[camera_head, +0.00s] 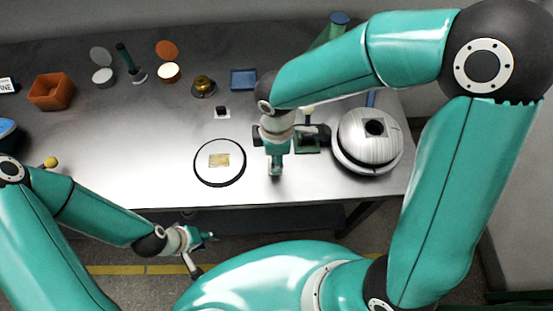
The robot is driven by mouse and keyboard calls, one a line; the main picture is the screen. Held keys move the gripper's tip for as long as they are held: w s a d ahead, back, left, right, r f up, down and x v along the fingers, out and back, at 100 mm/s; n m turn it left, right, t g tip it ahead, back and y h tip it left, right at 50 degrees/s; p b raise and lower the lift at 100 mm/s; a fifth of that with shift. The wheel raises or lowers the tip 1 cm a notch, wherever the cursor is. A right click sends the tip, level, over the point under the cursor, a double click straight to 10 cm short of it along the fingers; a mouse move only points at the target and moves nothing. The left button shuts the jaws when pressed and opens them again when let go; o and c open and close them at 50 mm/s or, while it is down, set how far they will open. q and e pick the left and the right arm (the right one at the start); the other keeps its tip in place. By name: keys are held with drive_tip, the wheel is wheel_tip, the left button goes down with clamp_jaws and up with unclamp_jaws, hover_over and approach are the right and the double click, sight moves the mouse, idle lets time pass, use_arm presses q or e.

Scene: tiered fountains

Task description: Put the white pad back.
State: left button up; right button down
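A round white disc with a black rim (207,173) lies flat near the table's front edge, with a small yellowish square piece (219,160) on it. It is the clearest white pad-like thing in view. My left gripper (205,255) is in front of the table's front edge, low and left of the disc, with its fingers spread apart and nothing between them. My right gripper (277,170) is over the table just right of the disc, apart from it in the picture. Its arm hides part of the table, and its finger opening is unclear.
A silvery dome-shaped device (362,151) stands at the right. Behind are an orange bin (50,91), a white-topped round container (168,72), a brass pot (203,86), a blue tray (243,79) and a small black block (222,112). The table left of the disc is mostly clear.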

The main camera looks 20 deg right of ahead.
wheel_tip(320, 180, down, 2)
drive_tip(key=shift+f, duration=0.1)
drive_tip(key=c, duration=0.8)
unclamp_jaws()
drive_tip(key=shift+o, duration=0.2)
wheel_tip(320, 180, up, 12)
drive_tip(key=shift+r+p, duration=0.1)
drive_tip(key=shift+p, duration=0.3)
